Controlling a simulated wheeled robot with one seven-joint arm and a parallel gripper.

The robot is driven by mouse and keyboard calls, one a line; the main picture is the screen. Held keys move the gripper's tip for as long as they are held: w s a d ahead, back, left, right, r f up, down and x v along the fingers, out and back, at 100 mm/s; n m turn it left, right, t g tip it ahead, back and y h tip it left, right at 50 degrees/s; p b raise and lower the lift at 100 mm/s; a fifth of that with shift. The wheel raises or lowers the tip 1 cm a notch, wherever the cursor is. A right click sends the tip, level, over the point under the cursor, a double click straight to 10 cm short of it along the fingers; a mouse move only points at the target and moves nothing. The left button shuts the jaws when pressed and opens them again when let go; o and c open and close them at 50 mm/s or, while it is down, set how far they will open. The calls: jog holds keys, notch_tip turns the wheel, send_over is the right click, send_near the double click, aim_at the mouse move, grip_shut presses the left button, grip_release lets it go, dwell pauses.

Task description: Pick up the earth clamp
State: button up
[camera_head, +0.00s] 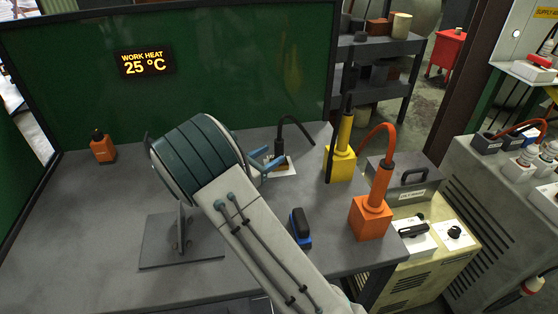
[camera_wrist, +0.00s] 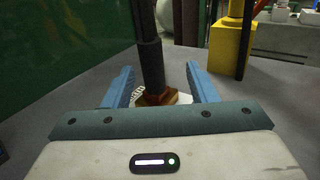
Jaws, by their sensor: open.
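The earth clamp (camera_head: 280,152) has a dark upright handle with a black cable arching from its top. It stands on a small white labelled plate (camera_head: 289,169) at the back of the grey bench. In the wrist view the clamp (camera_wrist: 151,62) shows as a dark post with a copper-coloured base. My gripper (camera_head: 274,161) is open, and its blue fingers also show in the wrist view (camera_wrist: 160,78). The clamp stands between the fingers as seen there, with gaps on both sides. Whether the fingers fully straddle it in depth is unclear.
A yellow block with a torch-like handle (camera_head: 341,163) stands to the right of the clamp, and an orange one (camera_head: 370,217) nearer. A blue-black brush-like item (camera_head: 300,229) lies near my arm. A green screen (camera_head: 230,60) closes off the back.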

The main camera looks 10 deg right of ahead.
jog(key=shift+w+a+f, duration=0.2)
jog(key=shift+w+f, duration=0.15)
jog(key=shift+w+d+r+t, duration=0.1)
jog(key=shift+w+d+t, duration=0.1)
jog(key=shift+t, duration=0.2)
jog(key=x, duration=0.7)
jog(key=shift+f, duration=0.3)
jog(key=shift+r, duration=0.1)
grip_shut()
